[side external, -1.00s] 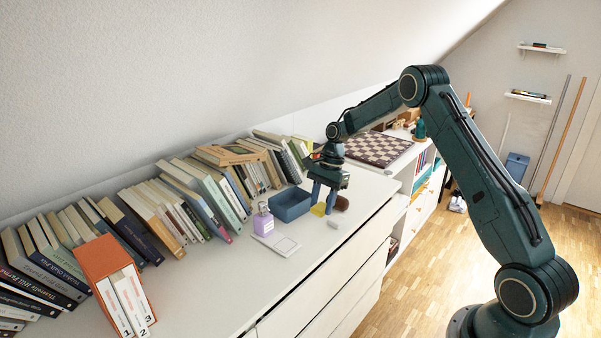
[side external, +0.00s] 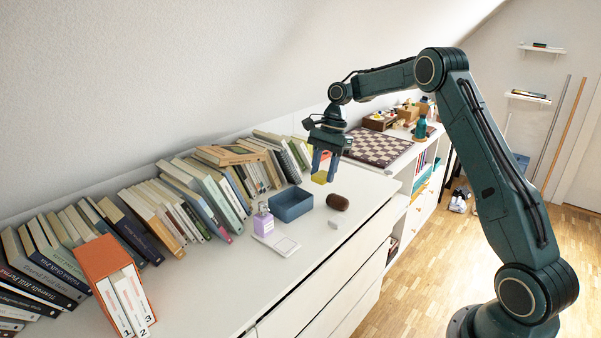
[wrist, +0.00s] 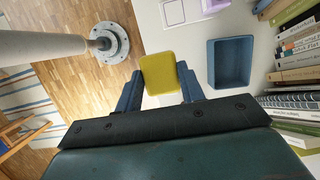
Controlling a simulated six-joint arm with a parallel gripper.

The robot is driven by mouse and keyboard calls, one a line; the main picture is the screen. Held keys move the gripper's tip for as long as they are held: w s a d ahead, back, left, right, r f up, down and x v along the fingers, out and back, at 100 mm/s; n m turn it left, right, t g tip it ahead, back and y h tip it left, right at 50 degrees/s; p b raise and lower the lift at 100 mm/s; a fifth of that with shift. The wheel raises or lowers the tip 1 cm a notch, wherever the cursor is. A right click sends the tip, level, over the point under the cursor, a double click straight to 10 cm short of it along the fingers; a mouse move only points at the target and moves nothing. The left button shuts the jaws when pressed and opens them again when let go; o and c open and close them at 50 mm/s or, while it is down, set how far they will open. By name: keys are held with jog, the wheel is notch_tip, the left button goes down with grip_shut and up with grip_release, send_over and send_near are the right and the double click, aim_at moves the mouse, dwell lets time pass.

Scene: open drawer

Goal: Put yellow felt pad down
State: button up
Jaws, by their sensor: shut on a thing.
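The yellow felt pad (side external: 320,177) is held between the fingers of my gripper (side external: 324,168), above the white dresser top (side external: 270,281). In the wrist view the pad (wrist: 158,73) appears as a flat yellow rounded square, with a blue finger of my gripper (wrist: 159,90) pressed on each side. The gripper is shut on it. The pad is clear of the surface, above and to the right of the blue open box (side external: 291,205).
A dark brown rounded object (side external: 338,202) and a small white block (side external: 334,223) lie on the dresser. A purple bottle (side external: 263,221) and a flat white frame (side external: 284,244) are left of them. Books (side external: 197,204) line the wall. A chessboard (side external: 377,147) lies behind.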

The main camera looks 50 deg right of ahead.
jog(key=shift+a, duration=0.1)
jog(key=r, duration=0.1)
send_over(284, 246)
jog(key=f, duration=1)
jog(key=d+f, duration=0.1)
jog(key=f, duration=0.4)
jog(key=shift+f, duration=0.15)
jog(key=shift+f, duration=0.1)
jog(key=shift+f, duration=2.05)
jog(key=shift+f, duration=0.1)
jog(key=o, duration=0.9)
